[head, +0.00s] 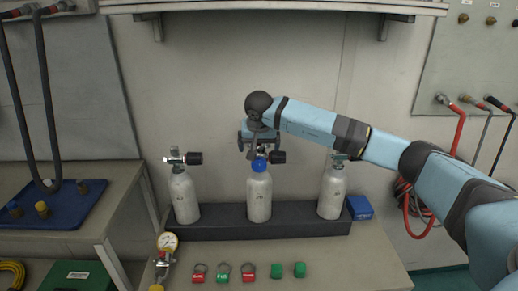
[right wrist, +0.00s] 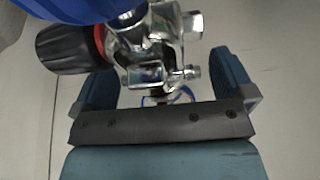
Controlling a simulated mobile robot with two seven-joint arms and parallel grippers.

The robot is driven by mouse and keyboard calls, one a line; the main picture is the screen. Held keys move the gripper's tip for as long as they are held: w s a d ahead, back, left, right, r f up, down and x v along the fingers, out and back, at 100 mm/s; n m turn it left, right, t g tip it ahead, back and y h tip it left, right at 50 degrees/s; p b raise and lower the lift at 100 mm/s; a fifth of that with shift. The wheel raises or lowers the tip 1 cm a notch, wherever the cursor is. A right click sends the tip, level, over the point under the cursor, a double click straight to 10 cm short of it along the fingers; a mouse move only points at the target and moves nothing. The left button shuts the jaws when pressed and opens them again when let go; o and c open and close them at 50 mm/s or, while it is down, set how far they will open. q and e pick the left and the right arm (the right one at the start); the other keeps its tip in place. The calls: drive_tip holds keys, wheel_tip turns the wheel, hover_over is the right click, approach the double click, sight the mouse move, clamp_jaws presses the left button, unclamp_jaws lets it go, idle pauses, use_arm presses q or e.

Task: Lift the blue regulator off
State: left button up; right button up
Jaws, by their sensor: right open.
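The blue regulator (head: 259,164) shows as a round blue cap at the neck of the middle white cylinder (head: 259,197). In the right wrist view the blue cap (right wrist: 75,8) is cut off by the top edge, close to a silver valve fitting (right wrist: 150,45) and a black knob (right wrist: 68,48) with a red ring. My right gripper (head: 259,142) is at the top of the middle cylinder, behind the blue cap. In the right wrist view its fingers (right wrist: 162,75) are spread, with part of the silver fitting between them. Contact cannot be told. My left gripper is out of view.
White cylinders with valves stand at left (head: 184,198) and right (head: 331,194) in the same black rack (head: 225,230). A blue box (head: 360,207) sits at the rack's right end.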

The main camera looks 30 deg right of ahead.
drive_tip(key=c, duration=1.2)
drive_tip(key=shift+c, duration=0.4)
drive_tip(key=shift+r, duration=0.15)
drive_tip(key=shift+r, duration=0.25)
wheel_tip(320, 180, up, 7)
drive_tip(key=shift+f+p, duration=0.2)
drive_tip(key=shift+p, duration=0.3)
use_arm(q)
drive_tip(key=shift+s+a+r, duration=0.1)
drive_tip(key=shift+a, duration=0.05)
use_arm(e)
drive_tip(key=s+a, duration=1)
drive_tip(key=s, duration=0.5)
drive_tip(key=shift+f, duration=0.15)
